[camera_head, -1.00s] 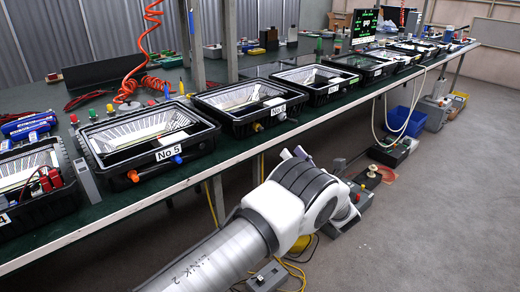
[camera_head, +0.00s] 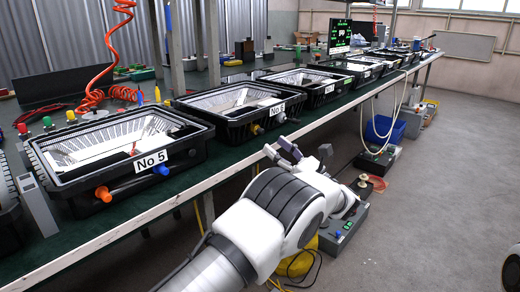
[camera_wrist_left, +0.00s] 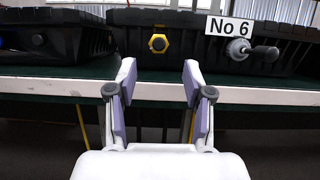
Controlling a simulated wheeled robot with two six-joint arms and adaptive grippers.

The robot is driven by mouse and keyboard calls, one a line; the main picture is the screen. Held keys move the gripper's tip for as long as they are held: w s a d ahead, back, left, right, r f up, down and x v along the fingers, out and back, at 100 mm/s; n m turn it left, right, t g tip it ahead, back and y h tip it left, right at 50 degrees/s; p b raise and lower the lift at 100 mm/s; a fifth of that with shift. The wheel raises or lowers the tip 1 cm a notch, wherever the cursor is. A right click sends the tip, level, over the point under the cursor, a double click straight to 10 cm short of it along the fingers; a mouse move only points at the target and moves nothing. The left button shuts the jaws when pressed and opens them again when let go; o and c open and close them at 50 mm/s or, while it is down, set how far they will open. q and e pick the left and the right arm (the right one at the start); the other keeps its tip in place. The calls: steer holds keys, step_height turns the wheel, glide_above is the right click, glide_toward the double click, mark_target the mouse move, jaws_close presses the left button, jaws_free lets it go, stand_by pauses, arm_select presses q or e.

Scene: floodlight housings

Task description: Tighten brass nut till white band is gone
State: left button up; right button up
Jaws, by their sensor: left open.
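The black housing labelled No 6 (camera_head: 212,121) stands on the bench; its front wall (camera_wrist_left: 185,62) fills the upper wrist view. A brass-yellow hex nut (camera_wrist_left: 158,43) with a dark centre sits on that wall, left of the label; it also shows small in the head view (camera_head: 257,129). I cannot make out a white band on it. My left gripper (camera_head: 284,152) is open and empty in front of the bench. In the left wrist view its fingers (camera_wrist_left: 159,78) stand apart, below the nut and not touching it. My right gripper is not in view.
The No 5 housing (camera_head: 115,150) has orange and blue fittings. The bench's front edge (camera_wrist_left: 70,87) runs just below the housings. More housings line the bench to the right; a blue crate (camera_head: 384,130) is on the floor.

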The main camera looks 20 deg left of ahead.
mark_target(262, 134)
arm_select(q)
steer(key=b+x, duration=0.2)
steer(key=x, duration=0.4)
steer(key=shift+s, duration=0.1)
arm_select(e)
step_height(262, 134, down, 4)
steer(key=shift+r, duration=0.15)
arm_select(q)
jaws_close()
